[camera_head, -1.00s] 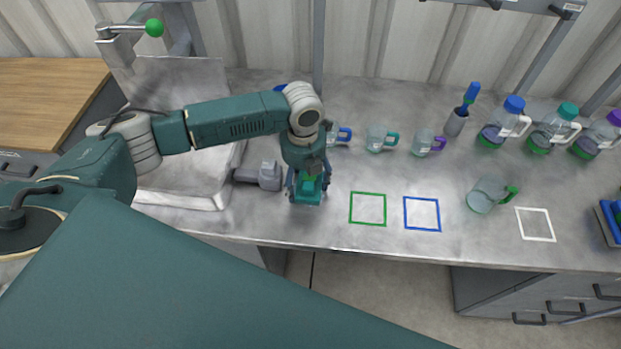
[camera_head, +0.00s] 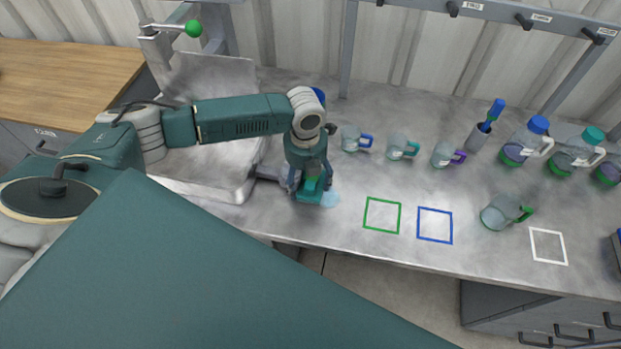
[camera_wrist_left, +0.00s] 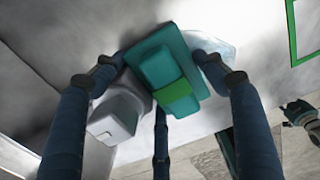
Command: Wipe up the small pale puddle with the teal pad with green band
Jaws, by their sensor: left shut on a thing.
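The teal pad with green band (camera_head: 309,196) is held in my left gripper (camera_head: 308,184), low at the bench top. In the left wrist view the pad (camera_wrist_left: 158,62) sits between the fingers, its green band (camera_wrist_left: 177,97) across the handle block. The small pale puddle (camera_head: 331,199) lies on the bench right of the pad. In the left wrist view the puddle (camera_wrist_left: 212,42) shows beside the pad's edge, partly behind a finger. I cannot tell whether the pad covers part of it.
A grey block-shaped thing (camera_wrist_left: 115,118) stands close left of the pad. Mugs (camera_head: 352,139), a green-handled jug (camera_head: 500,212) and bottles (camera_head: 525,142) stand to the right.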

